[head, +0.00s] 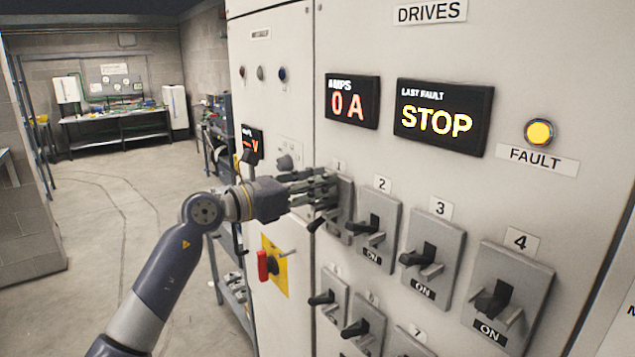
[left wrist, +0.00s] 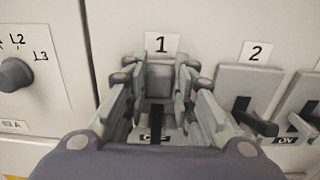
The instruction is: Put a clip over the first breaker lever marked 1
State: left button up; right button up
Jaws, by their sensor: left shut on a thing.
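The first breaker, under the label 1 (head: 340,164), is mostly hidden behind my left gripper (head: 325,190) in the head view. Its black lever (head: 317,224) points down and out. In the left wrist view the label 1 (left wrist: 161,43) is just above the fingertips, and my left gripper (left wrist: 160,85) straddles the breaker's front. The black lever (left wrist: 156,122) shows between the fingers. The gripper is shut on a small piece, seemingly the grey clip; its outline blends with the fingers and breaker. I cannot tell whether it sits on the lever. My right gripper is not in view.
Breakers 2 (head: 376,228), 3 (head: 433,258) and 4 (head: 508,293) stand to the right, levers protruding. A lower row of breakers (head: 330,300) is below. A red rotary handle (head: 268,263) juts out at lower left. Open floor (head: 90,220) lies left.

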pick_arm(q)
jog(key=shift+f, duration=0.65)
jog(key=shift+s, duration=0.1)
jog(key=shift+f, duration=0.2)
jog(key=o, duration=1.1)
jog(key=shift+c, duration=0.2)
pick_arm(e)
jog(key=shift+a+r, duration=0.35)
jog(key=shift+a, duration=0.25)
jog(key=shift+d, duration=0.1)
